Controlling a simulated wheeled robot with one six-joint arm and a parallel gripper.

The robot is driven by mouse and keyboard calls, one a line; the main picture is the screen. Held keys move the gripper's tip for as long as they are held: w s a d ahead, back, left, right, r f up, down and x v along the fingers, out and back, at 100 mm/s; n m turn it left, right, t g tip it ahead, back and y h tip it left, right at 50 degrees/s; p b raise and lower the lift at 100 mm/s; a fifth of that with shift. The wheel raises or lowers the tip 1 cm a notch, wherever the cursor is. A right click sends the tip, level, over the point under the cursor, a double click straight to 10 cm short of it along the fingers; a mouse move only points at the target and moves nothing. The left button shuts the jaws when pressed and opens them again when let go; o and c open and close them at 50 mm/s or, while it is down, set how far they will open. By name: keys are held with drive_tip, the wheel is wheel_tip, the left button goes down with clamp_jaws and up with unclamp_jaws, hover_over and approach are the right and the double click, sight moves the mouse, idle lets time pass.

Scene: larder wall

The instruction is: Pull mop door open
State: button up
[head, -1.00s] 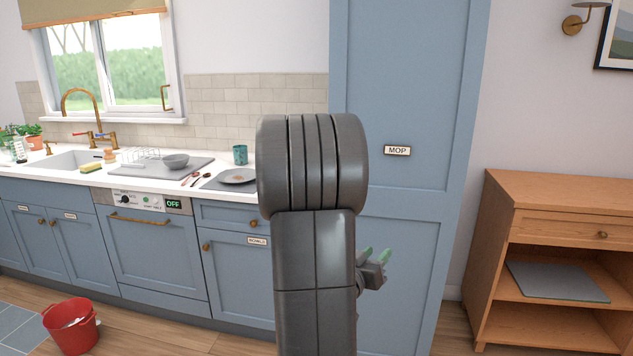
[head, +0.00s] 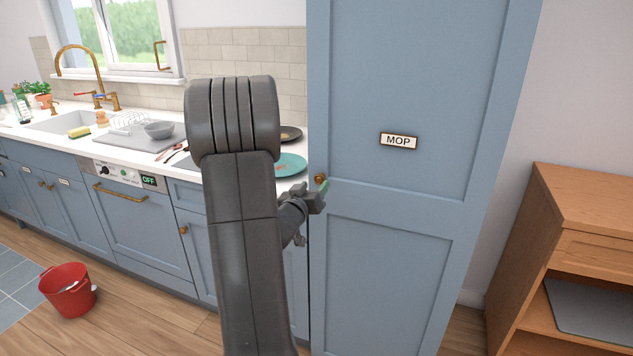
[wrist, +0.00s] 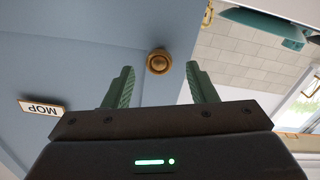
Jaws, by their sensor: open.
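The tall blue mop door (head: 405,75) stands at the middle right in the head view and looks shut. It bears a white MOP label (head: 398,141), which shows upside down in the wrist view (wrist: 42,107). Its round brass knob (head: 320,178) is near the door's left edge. My gripper (head: 325,187) is at the knob in the head view. In the wrist view the knob (wrist: 158,61) lies between and just beyond the two green fingertips (wrist: 161,75). The fingers are spread apart, with a gap on both sides of the knob.
A white counter with a teal plate (head: 290,164) and a dark plate (head: 290,133) lies left of the door. A wooden shelf unit (head: 580,215) stands to the right. A red bucket (head: 68,290) is on the wooden floor at the left.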

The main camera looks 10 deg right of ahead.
sight(319, 181)
drive_tip(key=shift+x, duration=1.55)
drive_tip(key=shift+d, duration=0.1)
clamp_jaws()
